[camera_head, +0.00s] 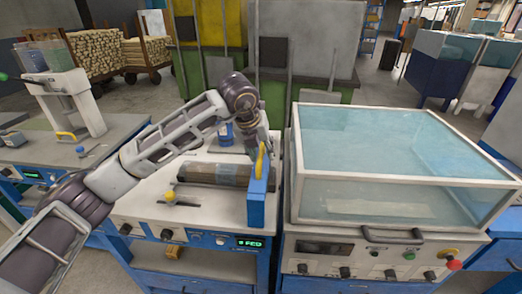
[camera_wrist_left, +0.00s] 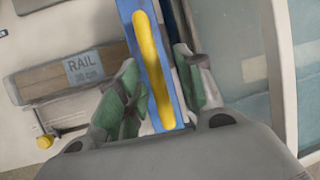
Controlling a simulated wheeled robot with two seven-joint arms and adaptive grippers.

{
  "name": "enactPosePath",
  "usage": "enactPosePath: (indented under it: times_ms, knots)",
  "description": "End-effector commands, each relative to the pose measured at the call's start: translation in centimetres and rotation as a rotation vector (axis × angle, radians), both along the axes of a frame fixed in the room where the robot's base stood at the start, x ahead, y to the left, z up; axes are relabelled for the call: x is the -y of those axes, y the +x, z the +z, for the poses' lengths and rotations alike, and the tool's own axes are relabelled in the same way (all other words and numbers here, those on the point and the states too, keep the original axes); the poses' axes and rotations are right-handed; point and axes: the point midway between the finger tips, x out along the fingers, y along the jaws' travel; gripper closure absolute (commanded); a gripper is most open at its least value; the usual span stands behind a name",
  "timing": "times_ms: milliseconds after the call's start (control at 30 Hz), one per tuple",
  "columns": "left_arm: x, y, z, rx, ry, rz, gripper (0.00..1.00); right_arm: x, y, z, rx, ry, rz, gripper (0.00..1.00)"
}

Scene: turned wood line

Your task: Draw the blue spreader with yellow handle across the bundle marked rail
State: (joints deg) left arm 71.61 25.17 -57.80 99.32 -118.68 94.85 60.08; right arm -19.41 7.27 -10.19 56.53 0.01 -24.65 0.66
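The blue spreader (camera_head: 257,208) stands upright at the right end of the middle bench, with its yellow handle (camera_head: 260,161) on top. In the left wrist view the handle (camera_wrist_left: 152,65) runs between my fingers. My left gripper (camera_wrist_left: 160,95) is open around it, with a finger on each side and a small gap on the left. In the head view the gripper (camera_head: 256,150) is partly hidden behind the handle. The bundle (camera_head: 213,174) lies to the left of the spreader; its label reads RAIL in the wrist view (camera_wrist_left: 84,69). My right gripper is out of view.
A clear-topped case (camera_head: 390,150) stands close on the right. A yellow knob (camera_head: 170,197) sits in front of the bundle, and a blue container (camera_head: 225,133) stands behind it. Another bench (camera_head: 85,160) is at the left.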

Motion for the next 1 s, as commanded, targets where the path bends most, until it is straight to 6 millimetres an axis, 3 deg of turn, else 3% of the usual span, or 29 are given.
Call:
enactPosePath:
  times_ms: [367,1000]
  knots:
    - [-0.4,-0.6,1.6,0.001,0.001,0.000,0.63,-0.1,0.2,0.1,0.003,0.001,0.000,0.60]
    - [-2.1,-3.8,9.5,0.001,0.000,-0.001,0.63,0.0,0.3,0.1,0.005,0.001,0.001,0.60]
